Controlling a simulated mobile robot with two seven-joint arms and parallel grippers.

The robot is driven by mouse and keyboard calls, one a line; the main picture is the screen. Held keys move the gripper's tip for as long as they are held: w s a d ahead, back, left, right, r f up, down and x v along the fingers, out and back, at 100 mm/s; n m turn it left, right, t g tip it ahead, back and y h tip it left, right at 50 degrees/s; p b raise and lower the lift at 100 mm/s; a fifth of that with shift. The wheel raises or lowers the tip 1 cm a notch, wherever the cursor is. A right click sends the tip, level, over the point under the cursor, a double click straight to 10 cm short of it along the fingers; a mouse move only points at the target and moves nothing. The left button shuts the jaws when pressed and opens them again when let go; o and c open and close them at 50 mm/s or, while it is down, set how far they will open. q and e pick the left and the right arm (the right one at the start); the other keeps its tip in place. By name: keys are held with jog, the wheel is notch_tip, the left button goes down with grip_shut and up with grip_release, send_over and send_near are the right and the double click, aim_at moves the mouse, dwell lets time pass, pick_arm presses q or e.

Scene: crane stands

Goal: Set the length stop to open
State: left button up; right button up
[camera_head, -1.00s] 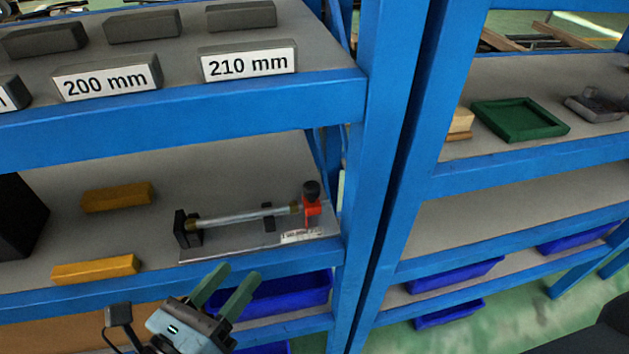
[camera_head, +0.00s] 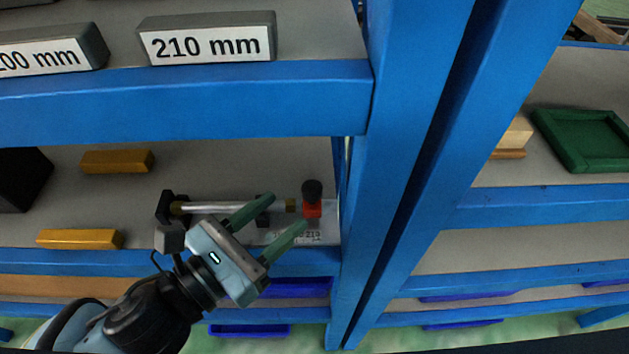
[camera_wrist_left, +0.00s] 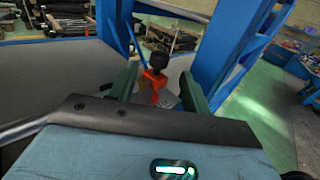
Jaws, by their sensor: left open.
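The length stop is a red slider with a black knob (camera_head: 312,190) at the right end of a silver rod (camera_head: 222,207) on the lower shelf. The rod runs left to a black end block (camera_head: 168,207). A plate with a printed label (camera_head: 300,236) lies under it. My left gripper (camera_head: 288,211) is open and empty, its green fingers pointing toward the stop from the front left. In the left wrist view the red stop and knob (camera_wrist_left: 155,73) stand between the two fingers, farther out. Contact with the stop does not show. My right gripper is not in view.
A shelf edge (camera_head: 180,100) with a 210 mm block (camera_head: 207,38) is above the lower shelf. A blue upright (camera_head: 400,150) stands just right of the stop. Two yellow bars (camera_head: 116,161) and a black block (camera_head: 22,180) lie on the left. Blue bins (camera_head: 290,288) are below.

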aim_at(305, 194)
pick_arm(q)
jog(key=x, duration=0.7)
jog(key=shift+w+d, duration=0.2)
jog(key=shift+w, duration=0.05)
grip_shut()
